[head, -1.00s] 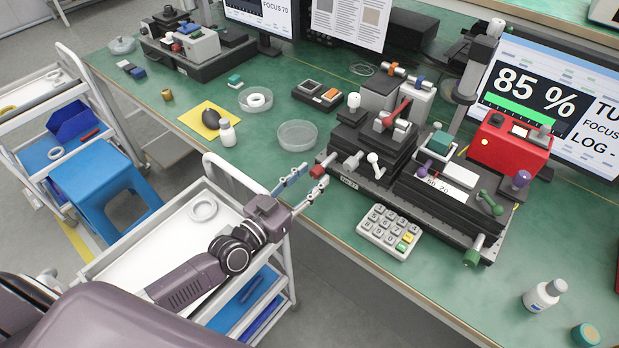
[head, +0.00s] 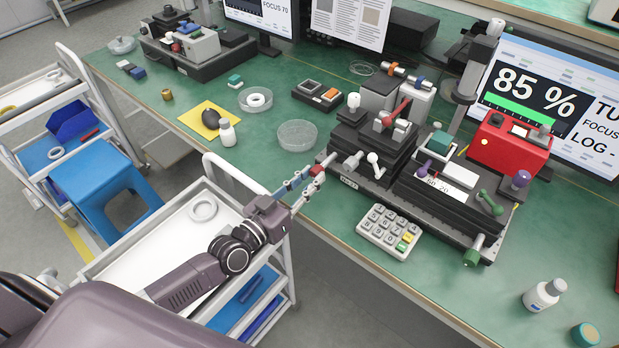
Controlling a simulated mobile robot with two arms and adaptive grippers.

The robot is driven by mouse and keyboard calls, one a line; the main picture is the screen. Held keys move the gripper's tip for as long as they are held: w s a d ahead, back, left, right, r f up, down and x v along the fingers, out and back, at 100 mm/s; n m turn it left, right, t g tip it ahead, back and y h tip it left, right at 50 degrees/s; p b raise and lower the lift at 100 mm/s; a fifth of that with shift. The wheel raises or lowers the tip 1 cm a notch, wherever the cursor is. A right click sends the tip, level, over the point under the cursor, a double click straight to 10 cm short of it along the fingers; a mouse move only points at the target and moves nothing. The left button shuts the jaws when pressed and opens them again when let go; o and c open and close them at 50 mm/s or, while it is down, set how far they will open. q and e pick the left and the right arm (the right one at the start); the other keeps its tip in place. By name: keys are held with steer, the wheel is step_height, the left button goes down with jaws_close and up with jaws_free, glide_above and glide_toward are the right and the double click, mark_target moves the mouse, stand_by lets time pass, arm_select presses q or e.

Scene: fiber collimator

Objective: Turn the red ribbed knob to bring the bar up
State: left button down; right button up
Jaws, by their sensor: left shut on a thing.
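The red ribbed knob (head: 317,171) sticks out at the near left end of the black fiber stage (head: 372,182) in the head view. My left gripper (head: 311,177) comes in from the lower left and is shut on this knob. The fingers partly cover it, so its ribs are hard to see. The large monitor (head: 556,88) at the right reads 85 %, with a green bar (head: 517,109) under the number. My right gripper is not in view.
A grey keypad (head: 389,230) lies in front of the stage, right of my gripper. A clear dish (head: 297,135) stands behind it. The red box (head: 511,146) sits at the stage's right. A white cart (head: 146,246) stands below my arm, near the bench edge.

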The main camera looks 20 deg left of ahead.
arm_select(q)
steer(key=n, duration=0.4)
steer(key=shift+n, duration=2.3)
steer(key=c, duration=1.7)
jaws_free()
steer(key=v, duration=1.2)
